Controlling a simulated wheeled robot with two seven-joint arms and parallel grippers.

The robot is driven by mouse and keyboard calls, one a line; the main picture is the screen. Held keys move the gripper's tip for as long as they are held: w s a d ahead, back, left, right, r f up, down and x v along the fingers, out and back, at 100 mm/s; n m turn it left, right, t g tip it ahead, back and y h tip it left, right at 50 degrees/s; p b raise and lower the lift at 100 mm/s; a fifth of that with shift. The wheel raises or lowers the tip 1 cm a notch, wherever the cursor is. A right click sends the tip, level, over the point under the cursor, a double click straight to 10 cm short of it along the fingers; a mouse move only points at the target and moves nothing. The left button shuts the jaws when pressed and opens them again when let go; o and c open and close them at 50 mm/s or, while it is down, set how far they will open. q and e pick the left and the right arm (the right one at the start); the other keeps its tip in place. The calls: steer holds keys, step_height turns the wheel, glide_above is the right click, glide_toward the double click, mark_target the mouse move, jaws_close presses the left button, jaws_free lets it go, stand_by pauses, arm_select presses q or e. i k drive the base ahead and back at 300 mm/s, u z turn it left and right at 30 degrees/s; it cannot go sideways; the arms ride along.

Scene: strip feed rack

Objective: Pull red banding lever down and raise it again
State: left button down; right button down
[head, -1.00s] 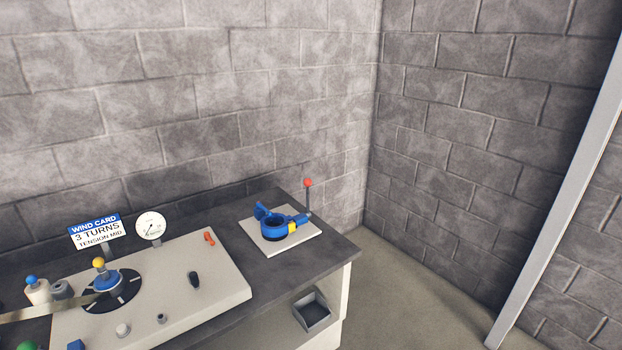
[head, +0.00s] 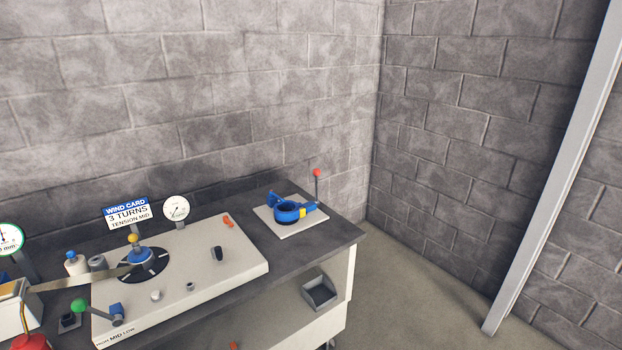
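The banding lever (head: 317,186) stands upright with a red ball knob (head: 316,172) on top. The tool sits on a pale square plate (head: 290,229) at the far right end of the dark bench. Neither of my grippers is in view.
The dark bench (head: 325,238) carries a pale winding panel (head: 235,268) with a blue hub (head: 140,256), a dial and a wind card (head: 127,212). A grey bin (head: 320,294) is below the bench's right end. Floor on the right is clear.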

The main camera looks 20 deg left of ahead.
mark_target(317, 172)
steer(key=z, duration=0.4)
steer(key=i, duration=1)
steer(key=u, duration=1.05)
steer(key=i, duration=0.65)
steer(key=u, duration=0.75)
